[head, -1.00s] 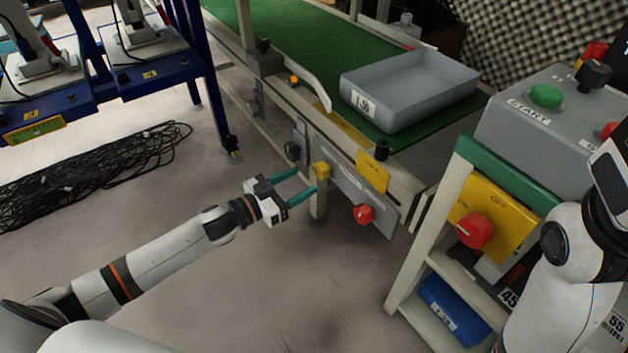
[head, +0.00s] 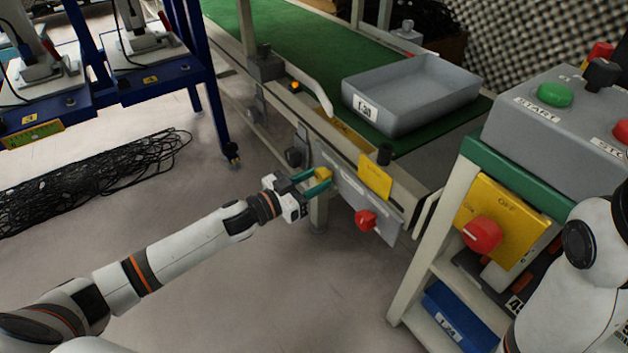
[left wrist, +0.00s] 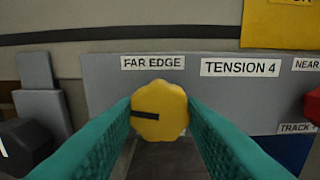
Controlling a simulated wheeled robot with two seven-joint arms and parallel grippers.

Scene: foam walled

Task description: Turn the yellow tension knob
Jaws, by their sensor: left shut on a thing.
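The yellow tension knob (head: 323,174) sits on the grey panel on the side of the conveyor. In the left wrist view the knob (left wrist: 159,110) is scalloped, with a dark pointer mark running from its middle to the left. My left gripper (head: 319,181) is shut on the knob, its teal fingers on the knob's left and right sides in the left wrist view (left wrist: 160,128). Labels reading "FAR EDGE" (left wrist: 153,62) and "TENSION 4" (left wrist: 240,67) are above it. My right arm shows at the right edge; its gripper is out of view.
A red knob (head: 366,220) is right of the yellow one, and a black knob (head: 293,156) is left of it. A grey bin (head: 412,97) stands on the green belt (head: 300,50). A control stand with a red switch (head: 482,234) is at the right.

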